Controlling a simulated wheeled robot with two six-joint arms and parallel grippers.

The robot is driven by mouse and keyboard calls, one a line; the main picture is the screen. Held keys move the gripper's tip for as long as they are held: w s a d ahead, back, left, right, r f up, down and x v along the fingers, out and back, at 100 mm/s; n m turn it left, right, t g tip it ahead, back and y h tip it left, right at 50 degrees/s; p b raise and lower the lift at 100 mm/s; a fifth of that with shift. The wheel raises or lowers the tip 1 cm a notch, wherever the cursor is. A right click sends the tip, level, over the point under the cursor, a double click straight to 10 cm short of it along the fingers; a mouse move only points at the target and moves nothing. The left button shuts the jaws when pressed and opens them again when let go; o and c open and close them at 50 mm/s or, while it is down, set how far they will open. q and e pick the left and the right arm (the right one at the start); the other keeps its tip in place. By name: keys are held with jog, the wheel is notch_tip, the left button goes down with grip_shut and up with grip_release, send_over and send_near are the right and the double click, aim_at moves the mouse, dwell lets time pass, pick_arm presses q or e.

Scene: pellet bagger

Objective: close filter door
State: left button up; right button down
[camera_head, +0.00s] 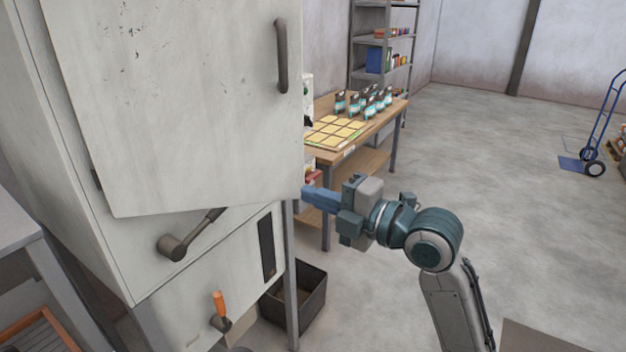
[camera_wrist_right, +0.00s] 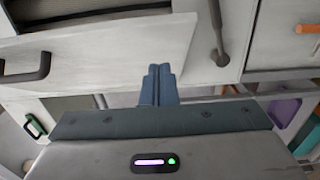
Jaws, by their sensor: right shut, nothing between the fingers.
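The filter door (camera_head: 190,110) is a large pale, scuffed panel on the grey cabinet, with a dark vertical handle (camera_head: 281,57) near its right edge. It stands out from the cabinet front, ajar. In the right wrist view the door (camera_wrist_right: 110,48) crosses the upper left, with its handle (camera_wrist_right: 28,68) at the left. My right gripper (camera_head: 306,193) is shut and empty, its blue fingers at the door's lower right corner. It also shows in the right wrist view (camera_wrist_right: 158,68). I cannot tell whether the fingertips touch the door. My left gripper is out of view.
A dark lever (camera_head: 190,236) sticks out below the door, and an orange-handled lever (camera_head: 220,308) is lower down. A dark bin (camera_head: 305,300) stands on the floor beside the cabinet. A wooden table (camera_head: 385,118) holds bags behind my gripper.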

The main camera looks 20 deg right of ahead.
aim_at(294, 179)
jog(key=w, duration=0.1)
jog(key=w+p, duration=0.1)
jog(key=shift+w+d+r, duration=0.15)
jog(key=shift+w, duration=0.2)
jog(key=shift+w+d+p, duration=0.2)
jog(key=shift+w+p, duration=0.1)
jog(key=shift+w, duration=0.25)
jog(key=shift+f, duration=0.2)
